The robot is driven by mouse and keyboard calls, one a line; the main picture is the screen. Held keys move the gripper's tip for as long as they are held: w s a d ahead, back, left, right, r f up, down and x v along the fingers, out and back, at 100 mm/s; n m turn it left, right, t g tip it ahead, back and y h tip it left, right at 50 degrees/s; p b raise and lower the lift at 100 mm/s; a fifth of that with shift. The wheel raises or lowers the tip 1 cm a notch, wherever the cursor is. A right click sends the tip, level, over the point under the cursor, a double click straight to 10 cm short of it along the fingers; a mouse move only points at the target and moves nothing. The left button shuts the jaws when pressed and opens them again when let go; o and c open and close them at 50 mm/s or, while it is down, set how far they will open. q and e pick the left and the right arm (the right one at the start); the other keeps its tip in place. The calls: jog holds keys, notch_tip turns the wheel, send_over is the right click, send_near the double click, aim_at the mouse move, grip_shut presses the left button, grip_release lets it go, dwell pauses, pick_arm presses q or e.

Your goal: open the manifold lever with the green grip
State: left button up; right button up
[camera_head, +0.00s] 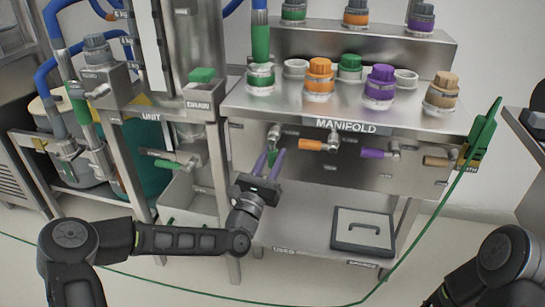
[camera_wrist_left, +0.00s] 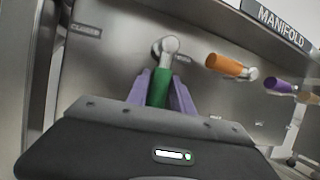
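The manifold lever with the green grip (camera_wrist_left: 159,88) hangs downward from its metal pivot on the steel front panel. The grip also shows in the head view (camera_head: 271,157), partly hidden by my left gripper. My left gripper (camera_head: 270,156) has purple fingers, one on each side of the green grip. In the left wrist view the fingers (camera_wrist_left: 160,92) lie close against both sides of the grip, with no clear gap. My right gripper is not in view.
Levers with orange (camera_head: 312,145) and purple (camera_head: 373,154) grips point left along the panel, beside a tan one (camera_head: 436,162). The manifold label (camera_head: 346,126) is above. A green drain lever (camera_head: 168,164) is at left. A green cable crosses the floor.

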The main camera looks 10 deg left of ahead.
pick_arm(q)
jog(key=o, duration=0.3)
jog(key=v, duration=0.7)
jog(key=shift+s+p, duration=0.4)
jog(key=shift+p, duration=0.05)
jog(key=shift+f, duration=0.15)
